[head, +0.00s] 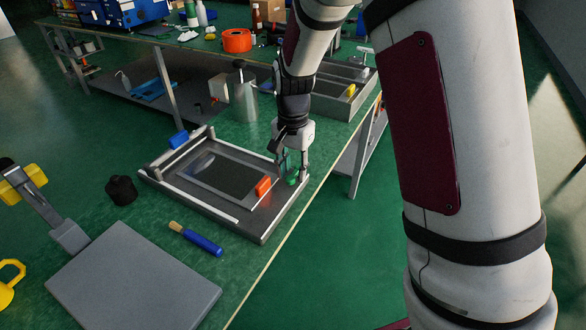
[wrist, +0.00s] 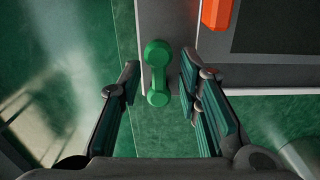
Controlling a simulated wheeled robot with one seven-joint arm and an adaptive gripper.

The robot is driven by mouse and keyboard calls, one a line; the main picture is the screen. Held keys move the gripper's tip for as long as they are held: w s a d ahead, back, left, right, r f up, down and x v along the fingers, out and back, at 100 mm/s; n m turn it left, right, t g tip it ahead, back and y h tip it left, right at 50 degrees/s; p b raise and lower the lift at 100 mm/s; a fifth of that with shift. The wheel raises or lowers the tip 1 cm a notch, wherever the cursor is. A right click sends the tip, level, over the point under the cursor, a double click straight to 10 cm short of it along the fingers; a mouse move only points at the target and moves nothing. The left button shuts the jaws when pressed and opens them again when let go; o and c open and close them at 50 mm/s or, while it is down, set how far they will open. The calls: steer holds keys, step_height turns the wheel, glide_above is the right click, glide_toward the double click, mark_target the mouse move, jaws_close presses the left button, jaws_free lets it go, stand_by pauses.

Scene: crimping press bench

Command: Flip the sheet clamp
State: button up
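A grey flat press bed (head: 215,195) with a dark panel lies on the green bench. A green double-knobbed lever (head: 292,181) is at its right corner, and it also shows in the wrist view (wrist: 158,72). An orange block (head: 263,186) sits beside the dark panel, also in the wrist view (wrist: 216,13). A blue block (head: 179,139) is at the far left corner. Nothing labels which of these is the sheet clamp. My gripper (head: 291,160) is above the green lever. In the wrist view its fingers are open on either side of the lever, without visible contact.
A blue-handled tool (head: 197,239), a black knob-like object (head: 121,190) and a grey plate (head: 135,285) are on the near bench. A metal canister (head: 243,100) and a grey tray (head: 325,100) stand behind the bed. The bench edge runs close on the right.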

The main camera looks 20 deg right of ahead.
step_height(320, 180, up, 12)
stand_by(0.7)
stand_by(0.4)
steer(key=s+d+r+n+t+p, duration=0.25)
steer(key=s+r+n+p, duration=0.3)
steer(key=s+r, duration=1.05)
steer(key=s+r+n+t+p, duration=0.1)
steer(key=s+n+p, duration=0.1)
steer(key=s, duration=0.6)
steer(key=s+d+r+n+p, duration=0.1)
steer(key=s+p, duration=0.2)
steer(key=s, duration=0.5)
steer(key=shift+s+d+r+n+t, duration=0.15)
steer(key=shift+s+r+n+t, duration=0.15)
steer(key=shift+s+n+t, duration=0.1)
